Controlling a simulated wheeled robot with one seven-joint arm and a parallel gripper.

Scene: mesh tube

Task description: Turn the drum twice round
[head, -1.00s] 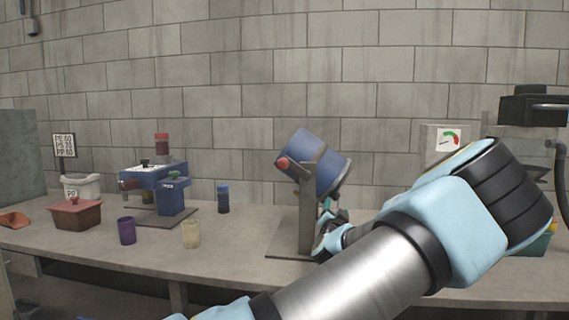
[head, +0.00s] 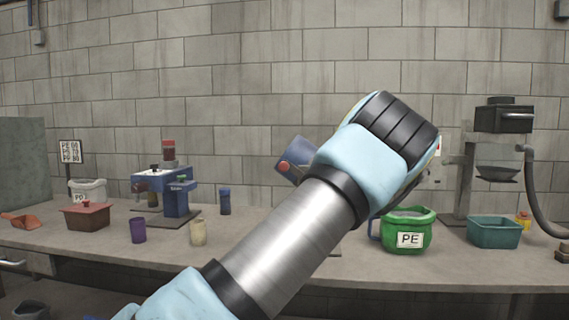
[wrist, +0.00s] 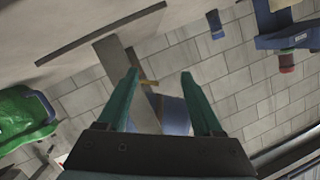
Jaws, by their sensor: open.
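The blue drum (head: 290,160) with a red knob shows at the left edge of my arm in the head view; my arm hides most of it and its stand. In the wrist view, which is tilted, part of the blue drum (wrist: 173,114) shows beyond and between my fingers. The grey stand post (wrist: 116,66) runs from its base plate past the left finger. My gripper (wrist: 159,74) is open with nothing visibly held. It is hidden in the head view.
A green PE bag (head: 407,236) and a teal tray (head: 494,232) stand to the right on the bench. A blue machine (head: 172,192), a purple cup (head: 138,230), a cream cup (head: 198,232) and a lidded brown box (head: 86,215) stand left. A block wall is behind.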

